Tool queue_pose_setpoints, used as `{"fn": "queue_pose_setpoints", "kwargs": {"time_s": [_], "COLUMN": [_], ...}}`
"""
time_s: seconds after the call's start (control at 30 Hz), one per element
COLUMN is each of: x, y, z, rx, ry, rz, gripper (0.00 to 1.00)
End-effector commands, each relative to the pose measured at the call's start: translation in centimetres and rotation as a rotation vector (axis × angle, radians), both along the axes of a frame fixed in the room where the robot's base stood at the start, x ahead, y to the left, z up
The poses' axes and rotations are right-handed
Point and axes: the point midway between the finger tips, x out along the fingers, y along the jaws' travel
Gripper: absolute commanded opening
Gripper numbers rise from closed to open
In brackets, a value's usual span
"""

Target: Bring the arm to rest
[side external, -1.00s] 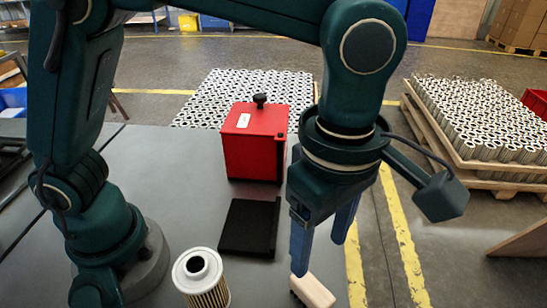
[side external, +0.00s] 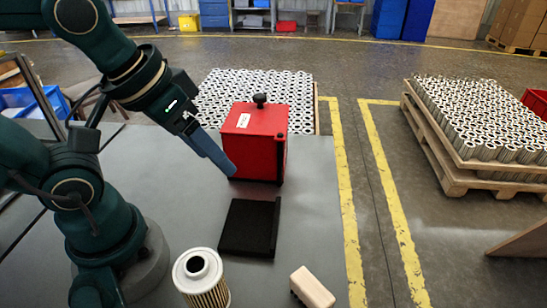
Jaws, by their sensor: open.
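My gripper (side external: 212,150) is in the upper left part of the side external view, with its blue fingers pointing down and to the right. The fingers overlap in this view, and nothing shows between them. Their tips appear close to the left side of the red box (side external: 252,146); I cannot tell whether they touch it. The red box has a black knob on top and stands closed on the grey table (side external: 180,200). A filter cartridge (side external: 203,280) stands upright at the front of the table.
A black tray-like block (side external: 248,226) lies in front of the red box. A pale block (side external: 313,287) lies near the table's front right edge. Pallets of cartridges (side external: 478,120) stand on the floor behind and to the right. The table between my base and the black block is clear.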

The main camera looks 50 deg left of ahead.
Motion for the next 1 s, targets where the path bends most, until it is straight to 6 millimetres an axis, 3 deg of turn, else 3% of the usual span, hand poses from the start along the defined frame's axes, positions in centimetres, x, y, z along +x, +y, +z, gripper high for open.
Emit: {"fn": "queue_pose_setpoints", "kwargs": {"time_s": [0.23,1.0], "x": [-0.73,-0.72], "y": [0.93,0.90], "z": [-0.75,-0.73], "rx": [0.083,0.083], "ry": [-0.040,-0.039], "rz": [-0.109,-0.111], "gripper": [0.67,0.67]}}
